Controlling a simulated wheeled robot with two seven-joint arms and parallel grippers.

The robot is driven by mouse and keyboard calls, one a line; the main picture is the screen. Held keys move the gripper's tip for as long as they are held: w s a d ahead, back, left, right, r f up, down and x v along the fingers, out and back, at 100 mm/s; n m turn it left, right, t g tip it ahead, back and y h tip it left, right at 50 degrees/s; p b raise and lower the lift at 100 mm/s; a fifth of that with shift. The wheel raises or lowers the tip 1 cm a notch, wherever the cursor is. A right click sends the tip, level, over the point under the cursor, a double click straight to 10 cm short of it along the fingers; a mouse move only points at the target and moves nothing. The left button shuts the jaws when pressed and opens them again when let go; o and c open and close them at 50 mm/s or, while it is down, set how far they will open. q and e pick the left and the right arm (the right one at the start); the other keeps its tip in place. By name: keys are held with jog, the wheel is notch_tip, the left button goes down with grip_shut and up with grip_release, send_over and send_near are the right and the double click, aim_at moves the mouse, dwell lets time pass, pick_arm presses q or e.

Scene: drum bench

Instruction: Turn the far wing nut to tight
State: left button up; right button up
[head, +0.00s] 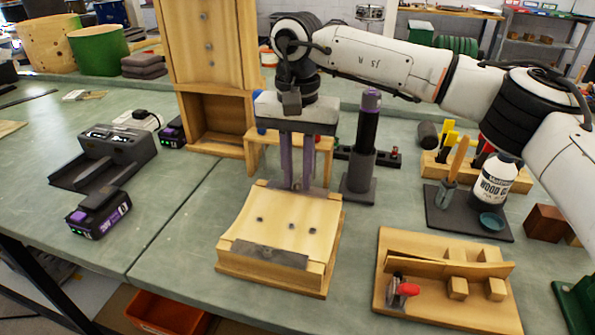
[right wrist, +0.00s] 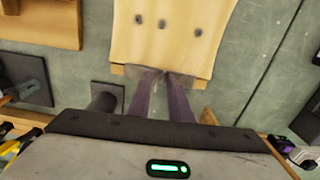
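A pale wooden block (head: 285,222) with a curved top and several dark spots stands in the middle of the bench. A dark metal strip (head: 265,254) lies along its near edge. My right gripper (head: 298,188) points straight down at the block's far edge. Its two purple fingers have a narrow gap between them. In the right wrist view the fingertips (right wrist: 164,74) meet a grey metal strip (right wrist: 145,73) at the block's edge. I cannot make out the far wing nut; the fingers may hide it. Whether they grip anything is unclear. My left gripper is not in view.
A dark post with a purple top (head: 368,125) stands close right of the gripper. A tall wooden cabinet (head: 208,45) stands behind. A wooden jig with a red-handled clamp (head: 404,290) lies front right; a glue bottle (head: 494,180) stands beyond it.

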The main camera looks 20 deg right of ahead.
grip_shut()
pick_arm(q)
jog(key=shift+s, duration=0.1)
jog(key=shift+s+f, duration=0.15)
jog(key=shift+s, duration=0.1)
pick_arm(e)
jog(key=shift+m, duration=0.3)
